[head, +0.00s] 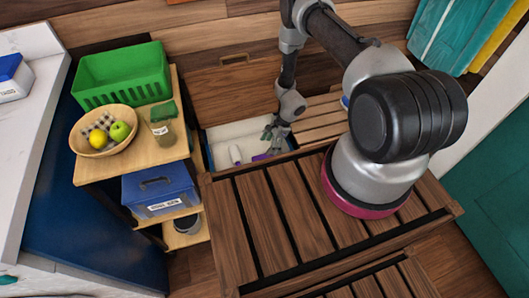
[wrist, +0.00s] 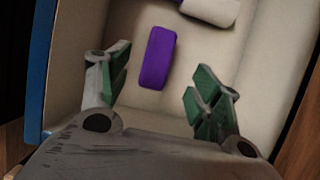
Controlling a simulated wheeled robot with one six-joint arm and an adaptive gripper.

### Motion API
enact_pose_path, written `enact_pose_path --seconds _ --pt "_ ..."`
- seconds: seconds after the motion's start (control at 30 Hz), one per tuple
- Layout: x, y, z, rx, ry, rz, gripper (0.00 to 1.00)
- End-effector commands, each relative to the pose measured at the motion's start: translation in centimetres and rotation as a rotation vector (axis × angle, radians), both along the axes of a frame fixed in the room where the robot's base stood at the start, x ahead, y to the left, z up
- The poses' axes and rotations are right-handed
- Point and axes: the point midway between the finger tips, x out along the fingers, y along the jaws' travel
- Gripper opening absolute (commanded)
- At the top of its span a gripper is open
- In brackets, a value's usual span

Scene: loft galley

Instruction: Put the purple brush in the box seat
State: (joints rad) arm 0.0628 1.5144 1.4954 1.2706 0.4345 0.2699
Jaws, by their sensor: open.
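The box seat (head: 222,133) stands open, with a pale inside and a blue left edge; the pale inside also fills the wrist view (wrist: 110,25). A purple block-like piece, seemingly the purple brush (wrist: 157,58), lies on the pale floor inside. It shows in the head view as a small purple patch (head: 262,157), partly hidden. My gripper (head: 273,133) is down at the box opening. In the wrist view its green-padded fingers (wrist: 159,92) are open and apart, with nothing between them. The purple piece lies beyond the fingertips, between their lines.
A white cylinder with some purple (wrist: 210,9) lies in the box, also seen in the head view (head: 235,154). Left is a shelf with a green crate (head: 122,75), a fruit basket (head: 88,148), a jar (head: 163,132) and a blue bin (head: 158,190). Wooden slats (head: 290,205) border the box.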

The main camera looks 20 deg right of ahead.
Motion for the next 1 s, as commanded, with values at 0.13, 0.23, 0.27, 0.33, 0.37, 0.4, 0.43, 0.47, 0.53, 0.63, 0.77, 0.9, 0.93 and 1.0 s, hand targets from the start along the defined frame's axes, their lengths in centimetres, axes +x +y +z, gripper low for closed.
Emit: enact_pose_path --seconds 0.13,0.23,0.27,0.33,0.37,0.4,0.43,0.47,0.53,0.63,0.77,0.9,0.93,1.0 --pt "-0.1 -0.8 1.8 0.000 0.001 0.000 0.64" --pt "0.0 -1.0 2.3 0.000 0.000 0.001 0.64" --pt "0.0 -1.0 2.3 0.000 0.000 0.001 0.64" --pt "-0.1 -1.1 2.4 0.000 0.001 0.000 0.64" --pt "0.0 -1.1 2.4 0.000 0.001 0.001 0.64" --pt "0.1 -1.1 2.7 0.001 -0.003 0.004 0.64" --pt "0.3 -1.1 3.0 0.002 -0.008 0.010 0.64" --pt "0.7 -1.1 3.7 0.003 -0.015 0.019 0.64" --pt "2.1 -1.1 6.1 0.008 -0.044 0.054 0.64" --pt "4.3 -1.2 11.6 0.013 -0.106 0.139 0.64" --pt "6.7 -1.4 21.5 0.013 -0.208 0.295 0.64" --pt "6.9 -1.7 31.4 -0.003 -0.303 0.464 0.64" --pt "6.8 -1.8 33.3 -0.008 -0.322 0.497 0.64" --pt "6.1 -2.0 38.0 -0.025 -0.366 0.581 0.64"
